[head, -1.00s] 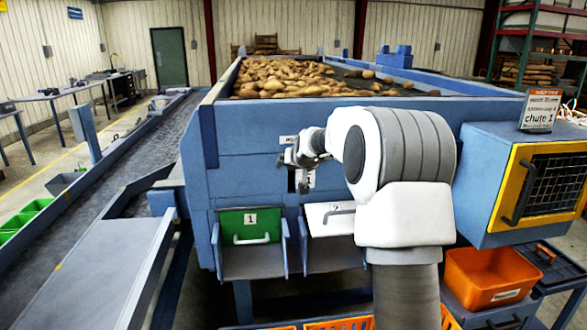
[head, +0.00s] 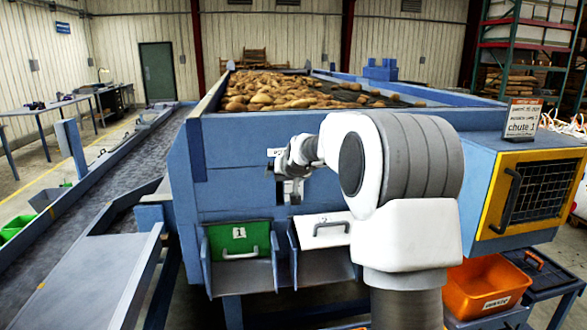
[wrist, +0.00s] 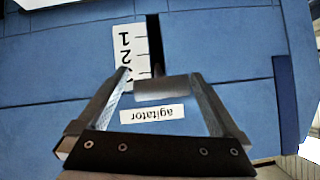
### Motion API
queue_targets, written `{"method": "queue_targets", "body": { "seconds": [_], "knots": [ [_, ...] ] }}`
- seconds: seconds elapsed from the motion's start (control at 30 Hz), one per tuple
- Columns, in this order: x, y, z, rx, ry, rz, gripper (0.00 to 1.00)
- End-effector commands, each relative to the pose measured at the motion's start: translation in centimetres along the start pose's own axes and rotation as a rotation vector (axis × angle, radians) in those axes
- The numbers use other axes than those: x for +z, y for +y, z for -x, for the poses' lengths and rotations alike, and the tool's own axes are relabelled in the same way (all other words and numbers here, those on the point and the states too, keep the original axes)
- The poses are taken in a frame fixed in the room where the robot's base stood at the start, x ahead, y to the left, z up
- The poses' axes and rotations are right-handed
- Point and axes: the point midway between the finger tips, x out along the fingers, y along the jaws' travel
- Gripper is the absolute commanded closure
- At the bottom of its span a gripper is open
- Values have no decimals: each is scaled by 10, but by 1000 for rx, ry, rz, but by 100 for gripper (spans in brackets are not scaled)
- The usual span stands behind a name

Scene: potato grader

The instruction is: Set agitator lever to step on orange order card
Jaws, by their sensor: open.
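The agitator lever's grey grip (wrist: 163,88) shows in the wrist view, at a dark vertical slot in the blue panel. A white scale plate (wrist: 128,50) with step numbers stands beside the slot, upside down in this view. A white "agitator" label (wrist: 152,114) is also upside down. My gripper (wrist: 160,78) is open, with its fingers on either side of the grip; I cannot tell whether they touch it.
Below the panel are a green chute flap (head: 238,239) marked 1 and a white flap (head: 325,230). A blue box with a yellow-framed mesh door (head: 535,195) juts out at right, above an orange bin (head: 485,285). Potatoes (head: 275,90) lie on the grader's top.

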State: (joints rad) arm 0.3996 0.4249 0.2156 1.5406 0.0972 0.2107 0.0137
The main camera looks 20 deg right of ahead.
Motion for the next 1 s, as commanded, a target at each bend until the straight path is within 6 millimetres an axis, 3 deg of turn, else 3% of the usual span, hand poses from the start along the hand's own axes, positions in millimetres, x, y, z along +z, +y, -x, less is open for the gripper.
{"method": "queue_targets", "body": {
  "seconds": [0.6,0.8,1.0],
  "knots": [
    [0,2,113,3,6,-1,0],
    [-1,2,137,3,4,1,0],
    [-1,2,145,2,3,0,0]
  ]
}}
